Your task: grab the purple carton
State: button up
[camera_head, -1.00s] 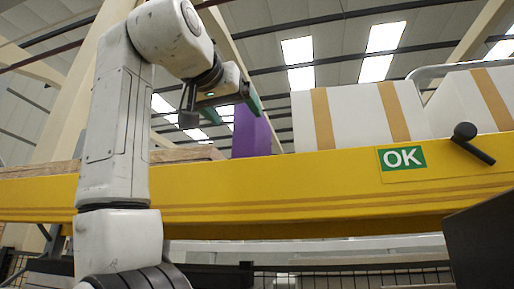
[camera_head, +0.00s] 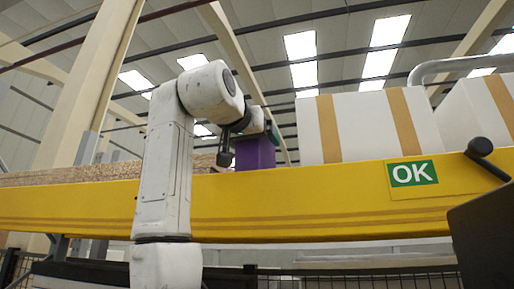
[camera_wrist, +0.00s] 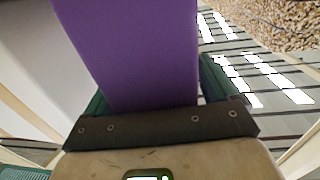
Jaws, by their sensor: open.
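The purple carton (camera_head: 255,153) stands upright behind the top edge of the yellow beam, just left of the white boxes. In the head view my gripper (camera_head: 271,131) is at the carton's upper part, and my wrist hides some of the carton. In the wrist view the purple carton (camera_wrist: 130,50) fills the space between the two green fingers of my gripper (camera_wrist: 155,85). The left finger lies close to the carton's left edge, and the right finger is beside its right edge. The jaws are open; I cannot tell whether either finger touches the carton.
White boxes with tan stripes (camera_head: 368,125) stand close on the carton's right. A stack of particle board (camera_head: 75,172) lies to the left.

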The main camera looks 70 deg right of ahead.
jog(key=shift+c, duration=0.3)
jog(key=c, duration=1.2)
jog(key=shift+r, duration=0.1)
